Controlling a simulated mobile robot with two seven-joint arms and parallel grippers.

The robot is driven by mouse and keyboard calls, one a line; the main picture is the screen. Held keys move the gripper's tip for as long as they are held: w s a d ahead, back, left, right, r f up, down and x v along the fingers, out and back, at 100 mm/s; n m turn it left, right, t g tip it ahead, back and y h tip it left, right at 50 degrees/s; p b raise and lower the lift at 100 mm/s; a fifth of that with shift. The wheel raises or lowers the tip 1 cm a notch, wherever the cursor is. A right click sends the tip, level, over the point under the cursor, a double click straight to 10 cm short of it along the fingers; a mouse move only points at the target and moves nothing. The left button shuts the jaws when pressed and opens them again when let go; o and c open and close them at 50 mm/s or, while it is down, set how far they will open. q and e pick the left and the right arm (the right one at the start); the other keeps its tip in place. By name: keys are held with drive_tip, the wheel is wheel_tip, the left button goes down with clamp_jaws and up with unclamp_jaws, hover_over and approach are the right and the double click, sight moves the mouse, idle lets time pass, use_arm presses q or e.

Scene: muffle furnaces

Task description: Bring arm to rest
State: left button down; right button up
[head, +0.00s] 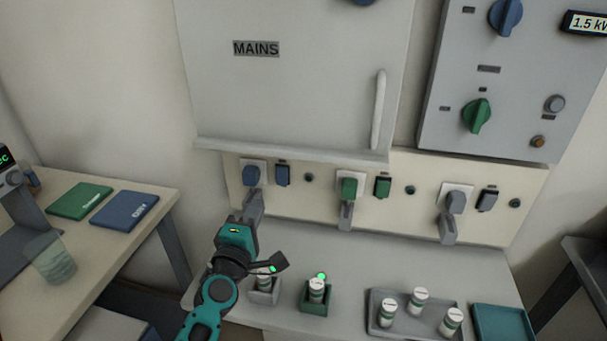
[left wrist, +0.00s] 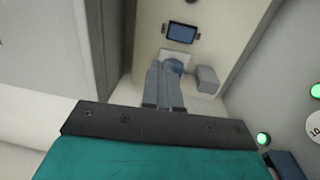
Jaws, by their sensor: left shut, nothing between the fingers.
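My left gripper (head: 255,197) reaches up from the bottom of the head view, over the bench. It is shut and empty. Its fingertips are just below the blue plug (head: 251,175) in the leftmost socket of the cream panel; I cannot tell whether they touch it. In the left wrist view the shut fingers (left wrist: 168,72) point at that socket and partly hide the blue plug (left wrist: 179,67). My right gripper is not in view.
A grey cabinet marked MAINS (head: 300,85) overhangs the socket panel (head: 315,205). Small jars stand in holders on the bench, several in the grey tray (head: 374,326). A teal tray (head: 502,322) is at right. A side table (head: 150,196) with a glass beaker (head: 52,258) is at left.

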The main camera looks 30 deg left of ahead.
use_arm(q)
drive_tip(key=s+d+f+m+g+h, duration=0.6)
drive_tip(key=s+d+f+m, duration=0.8)
drive_tip(key=m, duration=0.9)
drive_tip(key=s+f+g, duration=0.1)
drive_tip(key=s+f, duration=0.2)
drive_tip(key=shift+d+f+g, duration=0.3)
drive_tip(key=shift+f+g, duration=0.05)
drive_tip(key=shift+g, duration=0.05)
drive_tip(key=c, duration=1.8)
unclamp_jaws()
